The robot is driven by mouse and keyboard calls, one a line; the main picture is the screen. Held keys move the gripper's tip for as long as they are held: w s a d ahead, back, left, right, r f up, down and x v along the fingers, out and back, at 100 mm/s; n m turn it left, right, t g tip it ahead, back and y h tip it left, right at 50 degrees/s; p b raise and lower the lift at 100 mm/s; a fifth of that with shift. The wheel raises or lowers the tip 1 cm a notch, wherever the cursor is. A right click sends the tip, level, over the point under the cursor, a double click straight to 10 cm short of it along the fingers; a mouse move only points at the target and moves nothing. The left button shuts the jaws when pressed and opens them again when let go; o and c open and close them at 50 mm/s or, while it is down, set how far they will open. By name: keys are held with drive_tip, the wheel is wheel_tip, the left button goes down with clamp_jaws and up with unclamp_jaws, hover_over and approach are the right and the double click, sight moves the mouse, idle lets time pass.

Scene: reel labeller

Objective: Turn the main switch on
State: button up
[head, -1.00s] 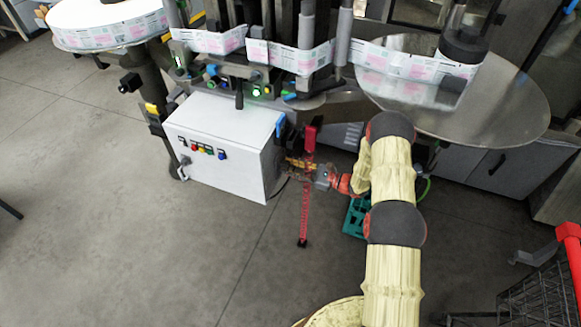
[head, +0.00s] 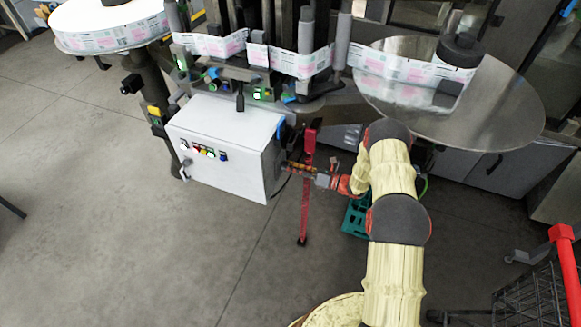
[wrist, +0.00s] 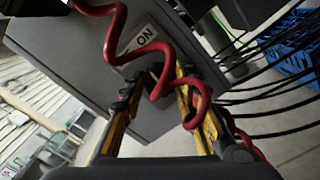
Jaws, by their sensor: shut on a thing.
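The white control box (head: 222,150) stands below the labeller in the head view. My gripper (head: 284,167) is at the box's right side face. In the wrist view this face (wrist: 75,50) looks grey and tilted and bears a white "ON" label (wrist: 143,38). The yellow fingers of my gripper (wrist: 156,80) are shut on a small dark part just beside that label, which appears to be the main switch (wrist: 152,75). The fingers and a red coiled cable (wrist: 150,50) hide much of it, so its exact setting cannot be told.
A red post (head: 306,200) stands close to my gripper. Buttons (head: 205,152) sit on the box's front. A green crate (head: 355,217) lies below my arm; a blue crate (wrist: 290,50) and black cables (wrist: 265,85) show in the wrist view.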

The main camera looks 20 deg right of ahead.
drive_tip(key=shift+d+m+p, duration=0.1)
drive_tip(key=shift+m+p, duration=0.5)
drive_tip(key=shift+m, duration=3.1)
drive_tip(key=o, duration=1.1)
drive_tip(key=shift+o, duration=0.2)
drive_tip(key=v, duration=1.2)
drive_tip(key=shift+f, duration=0.1)
